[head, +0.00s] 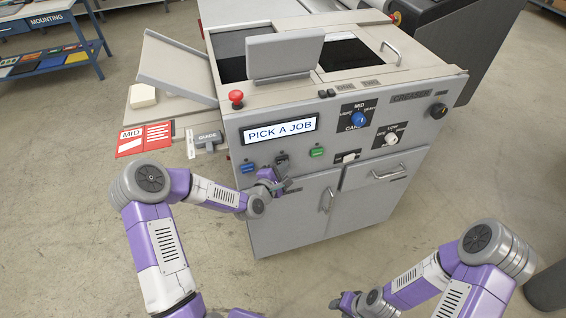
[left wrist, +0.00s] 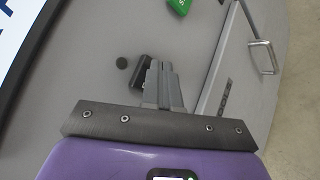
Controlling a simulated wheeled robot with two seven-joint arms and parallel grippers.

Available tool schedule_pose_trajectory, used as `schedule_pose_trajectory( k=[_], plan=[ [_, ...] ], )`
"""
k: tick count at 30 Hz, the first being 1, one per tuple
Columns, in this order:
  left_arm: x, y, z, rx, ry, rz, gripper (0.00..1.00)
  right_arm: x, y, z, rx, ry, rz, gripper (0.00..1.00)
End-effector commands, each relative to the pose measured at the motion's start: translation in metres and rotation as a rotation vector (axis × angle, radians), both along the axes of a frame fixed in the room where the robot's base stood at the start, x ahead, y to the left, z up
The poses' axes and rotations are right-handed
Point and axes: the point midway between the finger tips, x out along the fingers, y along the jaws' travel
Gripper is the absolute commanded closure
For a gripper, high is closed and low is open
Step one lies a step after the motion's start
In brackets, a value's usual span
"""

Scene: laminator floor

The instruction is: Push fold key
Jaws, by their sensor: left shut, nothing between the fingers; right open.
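The grey machine's front panel (head: 290,205) carries a row of small keys under a display reading "PICK A JOB" (head: 279,131). The row has a blue key (head: 248,168), a dark key (head: 281,157) and a green key (head: 317,152). I cannot read which is the fold key. My left gripper (head: 283,181) is shut and empty, just below the dark key. In the left wrist view its closed fingers (left wrist: 162,75) point at the panel, beside a dark block (left wrist: 141,72); contact is unclear. The green key (left wrist: 180,5) is at that view's top. My right gripper (head: 345,299) is open, low and away from the machine.
Knobs, one blue (head: 358,119) and one white (head: 390,139), sit right of the display. A red stop button (head: 236,97) is at the panel's top left. A door handle (head: 327,200) and a drawer handle (head: 388,172) stick out below. Floor in front is clear.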

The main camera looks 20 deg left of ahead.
Motion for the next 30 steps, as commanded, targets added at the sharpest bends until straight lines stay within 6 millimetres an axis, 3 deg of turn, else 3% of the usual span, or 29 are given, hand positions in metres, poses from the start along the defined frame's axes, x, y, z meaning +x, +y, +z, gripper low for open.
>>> schedule_pose_trajectory(
  k=[30],
  plan=[
    [-0.014, -0.009, 0.000, 0.000, 0.000, -0.001, 1.00, 0.000, 0.000, -0.004, 0.000, 0.000, 0.000, 0.57]
  ],
)
